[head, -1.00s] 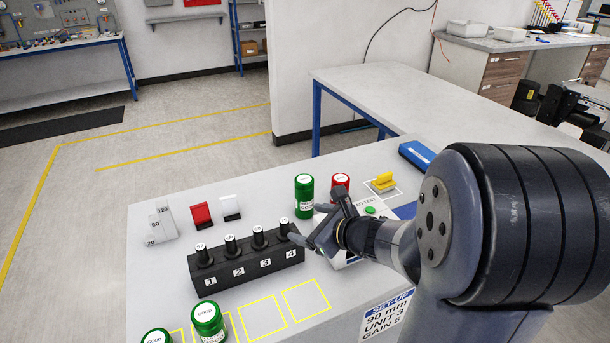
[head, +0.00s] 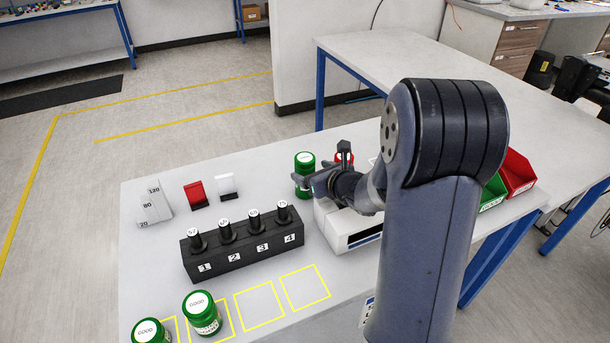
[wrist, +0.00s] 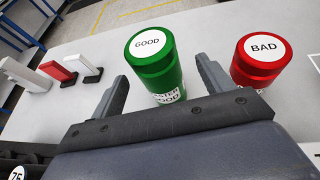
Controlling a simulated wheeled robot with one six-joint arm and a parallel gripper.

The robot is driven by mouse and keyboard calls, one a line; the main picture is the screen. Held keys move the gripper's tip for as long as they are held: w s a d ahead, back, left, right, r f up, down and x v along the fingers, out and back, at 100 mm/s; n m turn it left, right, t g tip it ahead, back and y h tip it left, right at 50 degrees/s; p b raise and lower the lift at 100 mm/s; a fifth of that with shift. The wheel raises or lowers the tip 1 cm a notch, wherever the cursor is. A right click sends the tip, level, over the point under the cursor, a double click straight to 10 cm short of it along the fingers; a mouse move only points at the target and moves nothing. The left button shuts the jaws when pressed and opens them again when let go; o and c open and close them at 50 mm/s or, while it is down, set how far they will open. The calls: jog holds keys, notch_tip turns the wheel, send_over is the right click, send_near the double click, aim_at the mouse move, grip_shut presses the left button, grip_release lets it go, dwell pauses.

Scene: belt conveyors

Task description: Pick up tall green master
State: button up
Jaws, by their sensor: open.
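The tall green master (head: 304,163) is a green can with a white "GOOD" lid, upright at the back of the bench. In the wrist view the green can (wrist: 152,72) stands just ahead, in line with the gap between my jaws. My gripper (head: 322,168) is open and empty, close to the can; its fingers (wrist: 161,76) show on either side of the can's lower part. Whether they touch it I cannot tell. A red can marked "BAD" (wrist: 262,58) stands to the right, outside the right finger; in the head view it is mostly hidden behind my gripper.
A black block (head: 243,247) with several numbered plugs stands left of my gripper. Two green cans (head: 203,314) (head: 151,331) stand at the front. Red (head: 195,193) and white (head: 226,185) pieces stand at the back. A white device (head: 350,230) sits below my arm. Bins (head: 515,174) are right.

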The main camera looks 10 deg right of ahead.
jog(key=shift+p+x, duration=0.4)
jog(key=shift+x, duration=1.6)
jog(key=shift+a, duration=0.15)
jog(key=shift+c, duration=0.5)
jog(key=shift+r, duration=0.1)
jog(key=c, duration=1.3)
